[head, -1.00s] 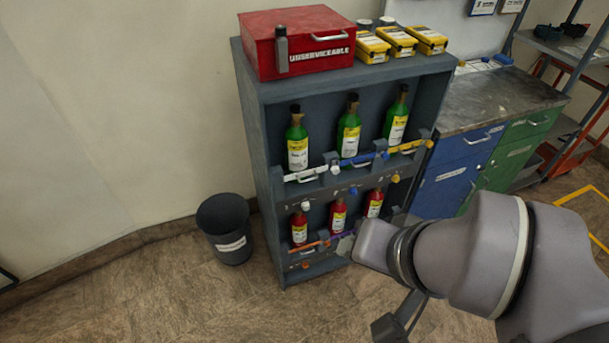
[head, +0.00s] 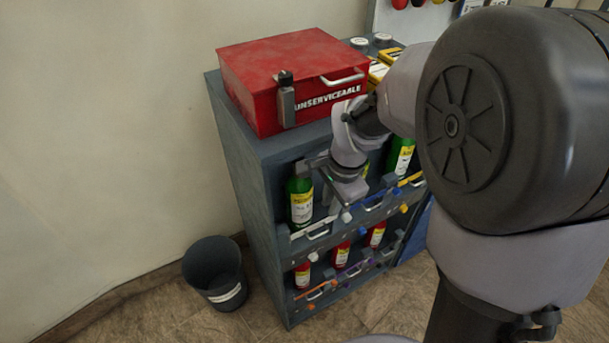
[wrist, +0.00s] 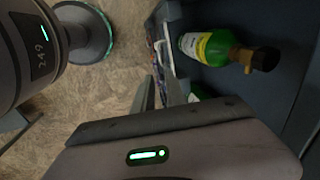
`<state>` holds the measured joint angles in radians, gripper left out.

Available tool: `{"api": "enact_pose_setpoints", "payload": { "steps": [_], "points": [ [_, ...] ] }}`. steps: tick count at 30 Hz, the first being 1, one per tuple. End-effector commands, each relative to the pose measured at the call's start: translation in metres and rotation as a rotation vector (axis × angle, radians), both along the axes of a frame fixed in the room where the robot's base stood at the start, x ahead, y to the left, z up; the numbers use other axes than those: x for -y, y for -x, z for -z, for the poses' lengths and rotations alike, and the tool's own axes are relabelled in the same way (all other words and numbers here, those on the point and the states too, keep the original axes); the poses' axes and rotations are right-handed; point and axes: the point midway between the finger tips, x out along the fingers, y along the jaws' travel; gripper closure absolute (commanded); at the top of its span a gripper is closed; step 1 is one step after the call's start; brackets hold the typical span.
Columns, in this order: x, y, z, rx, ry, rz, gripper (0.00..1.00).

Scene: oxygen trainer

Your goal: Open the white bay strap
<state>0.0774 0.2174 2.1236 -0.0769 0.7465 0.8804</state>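The white bay strap (head: 312,230) runs across the front of the left bay on the upper shelf, below a green bottle (head: 301,200) with a yellow and white label. Its pale handle (wrist: 144,94) shows in the wrist view beside the green bottle (wrist: 208,47). My gripper (head: 345,208) points down in front of the upper shelf, close to the strap's right end. In the wrist view a grey finger (wrist: 174,88) reaches toward the strap. I cannot tell whether it touches the strap, or how wide the fingers stand. My arm hides the middle bay.
A red UNSERVICEABLE box (head: 290,85) sits on top of the rack (head: 245,165). A blue strap (head: 374,202) is just right of my gripper. Red bottles (head: 342,256) stand on the lower shelf. A dark bin (head: 214,270) is on the floor at left.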

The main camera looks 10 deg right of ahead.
Motion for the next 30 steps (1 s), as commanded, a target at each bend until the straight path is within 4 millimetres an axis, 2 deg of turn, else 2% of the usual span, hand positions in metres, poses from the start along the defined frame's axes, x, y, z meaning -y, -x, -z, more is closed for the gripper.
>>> {"api": "enact_pose_setpoints", "payload": {
  "steps": [1,6,12,18,27,28,30],
  "points": [
    [-0.001,-0.001,0.023,-0.005,0.000,-0.001,0.84],
    [-0.004,-0.010,0.075,-0.005,0.000,-0.003,0.84],
    [-0.007,-0.019,0.121,-0.003,0.000,-0.002,0.84],
    [-0.008,-0.023,0.139,-0.001,0.001,-0.004,0.84],
    [-0.009,-0.023,0.140,0.000,0.001,-0.004,0.84],
    [-0.009,-0.023,0.140,0.000,0.001,-0.004,0.86],
    [-0.009,-0.023,0.140,0.000,0.001,-0.004,1.00]
  ]
}}
